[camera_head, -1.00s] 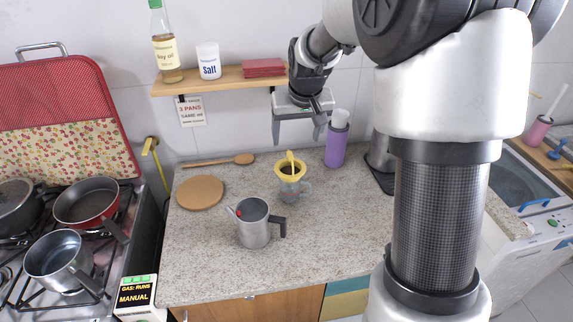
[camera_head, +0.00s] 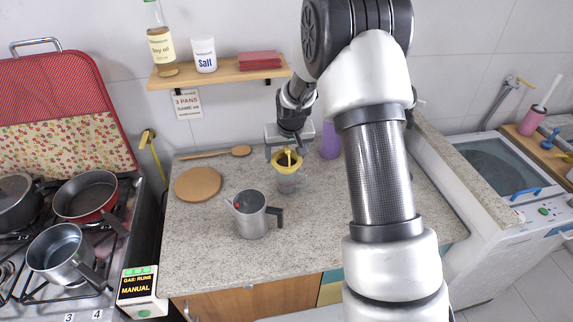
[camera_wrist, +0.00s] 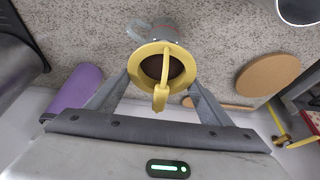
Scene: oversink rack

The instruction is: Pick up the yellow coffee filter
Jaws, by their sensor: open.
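In the wrist view the filter (camera_wrist: 142,58) is a yellow ring with dark brown inside and a handle reaching toward me. My gripper (camera_head: 289,154) is over the filter with its jaws open. In the wrist view the two fingers (camera_wrist: 157,80) stand either side of the filter, spread wider than its rim near the handle. I cannot tell whether they touch it. The vessel is partly hidden below the filter.
A purple bottle (camera_head: 330,140) stands close to the right of the filter. A metal jug (camera_head: 250,214) is in front, and a round wooden board (camera_head: 198,185) and wooden spoon (camera_head: 215,153) lie to the left. A shelf (camera_head: 220,78) hangs above.

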